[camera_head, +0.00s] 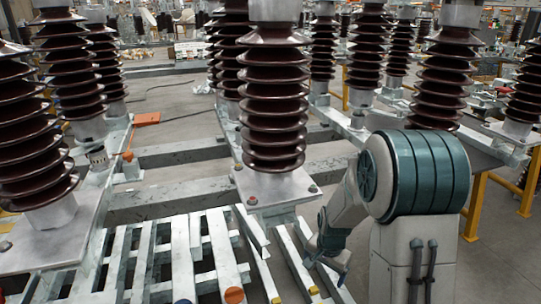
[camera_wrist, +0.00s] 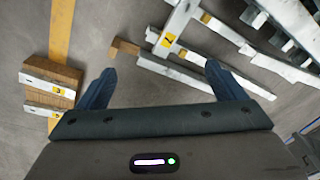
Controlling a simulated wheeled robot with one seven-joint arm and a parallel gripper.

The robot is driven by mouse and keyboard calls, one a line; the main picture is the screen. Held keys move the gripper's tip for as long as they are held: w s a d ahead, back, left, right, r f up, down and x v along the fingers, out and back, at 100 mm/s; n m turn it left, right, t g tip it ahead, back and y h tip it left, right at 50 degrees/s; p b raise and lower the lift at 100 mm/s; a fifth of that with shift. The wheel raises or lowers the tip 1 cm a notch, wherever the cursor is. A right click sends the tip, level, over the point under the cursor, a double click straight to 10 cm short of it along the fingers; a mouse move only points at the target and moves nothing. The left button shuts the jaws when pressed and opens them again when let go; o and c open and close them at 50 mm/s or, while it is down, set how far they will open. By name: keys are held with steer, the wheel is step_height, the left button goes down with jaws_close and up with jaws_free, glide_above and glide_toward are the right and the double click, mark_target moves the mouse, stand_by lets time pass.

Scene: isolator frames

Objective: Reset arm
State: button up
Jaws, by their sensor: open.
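My gripper (camera_wrist: 160,88) shows in the wrist view with its two blue fingers spread wide apart and nothing between them but floor and the end of a metal bar. In the head view my arm folds down at the right, and my gripper (camera_head: 328,262) hangs low beside the metal slats, partly hidden by its own links. It holds nothing that I can see.
Tall dark-brown ribbed insulators (camera_head: 274,100) stand on grey metal frames close to my arm. Pale metal slats (camera_head: 185,255) lie at the front left. Yellow posts (camera_head: 475,205) stand at the right. The wrist view shows wooden blocks (camera_wrist: 62,75) and grey floor (camera_wrist: 120,25).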

steer(key=s+r+n+p, duration=0.2)
steer(key=s+r+p, duration=0.3)
steer(key=r, duration=0.7)
steer(key=s+r+n+t+p, duration=0.1)
steer(key=s+r+n+p, duration=0.2)
steer(key=s+r+p, duration=0.2)
steer(key=s+r+n+p, duration=0.2)
steer(key=s+r+p, duration=0.4)
steer(key=r, duration=1.2)
steer(key=s, duration=0.4)
steer(key=shift+r+n, duration=0.3)
steer(key=shift+r, duration=0.1)
steer(key=shift+c, duration=0.3)
